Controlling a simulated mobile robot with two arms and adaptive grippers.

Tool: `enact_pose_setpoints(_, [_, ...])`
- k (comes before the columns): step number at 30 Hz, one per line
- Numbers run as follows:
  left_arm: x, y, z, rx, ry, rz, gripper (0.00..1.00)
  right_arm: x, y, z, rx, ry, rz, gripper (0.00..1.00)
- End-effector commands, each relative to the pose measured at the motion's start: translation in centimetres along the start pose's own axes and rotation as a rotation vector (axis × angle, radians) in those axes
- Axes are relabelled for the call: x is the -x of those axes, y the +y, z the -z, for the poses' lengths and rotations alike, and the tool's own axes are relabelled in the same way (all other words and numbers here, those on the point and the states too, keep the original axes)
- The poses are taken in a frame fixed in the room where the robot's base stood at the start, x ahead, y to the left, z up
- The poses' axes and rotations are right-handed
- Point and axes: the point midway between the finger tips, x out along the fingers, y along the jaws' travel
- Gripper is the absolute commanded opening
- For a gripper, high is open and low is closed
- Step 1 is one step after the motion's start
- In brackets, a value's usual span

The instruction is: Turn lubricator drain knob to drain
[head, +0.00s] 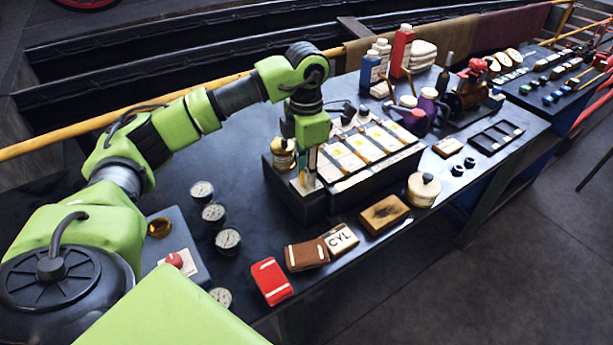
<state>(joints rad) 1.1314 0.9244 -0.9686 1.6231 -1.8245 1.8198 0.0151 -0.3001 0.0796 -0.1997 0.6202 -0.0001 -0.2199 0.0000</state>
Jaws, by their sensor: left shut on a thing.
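The dark box (375,170) in the middle of the bench has a row of pale panels with yellow marks and looks like the lubricator. My left gripper (306,182) points straight down at the box's left end, beside a round brass-coloured fitting (283,153). It is shut on a small part there, which looks like the drain knob, but the fingers hide that part. I cannot tell which way the knob is turned. My right gripper is not in view.
Several gauges (228,241) and a red-knobbed plate (185,252) lie left of the box. A red pack (271,281), a brown pouch (306,254), a CYL block (340,240) and a lidded pot (424,189) line the front. Bottles (401,51) stand behind.

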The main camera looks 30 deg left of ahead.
Motion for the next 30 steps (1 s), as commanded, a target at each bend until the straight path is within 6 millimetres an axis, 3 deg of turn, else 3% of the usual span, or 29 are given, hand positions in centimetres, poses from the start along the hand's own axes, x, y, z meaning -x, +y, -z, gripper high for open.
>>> enact_pose_setpoints(12, [0.1, 0.1, -0.1, -0.247, -0.004, -0.003, 0.02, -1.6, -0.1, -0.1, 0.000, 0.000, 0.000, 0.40])
enact_pose_setpoints(30, [0.2, 0.2, -0.1, -0.307, -0.003, -0.003, 0.02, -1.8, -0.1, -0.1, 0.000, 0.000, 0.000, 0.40])
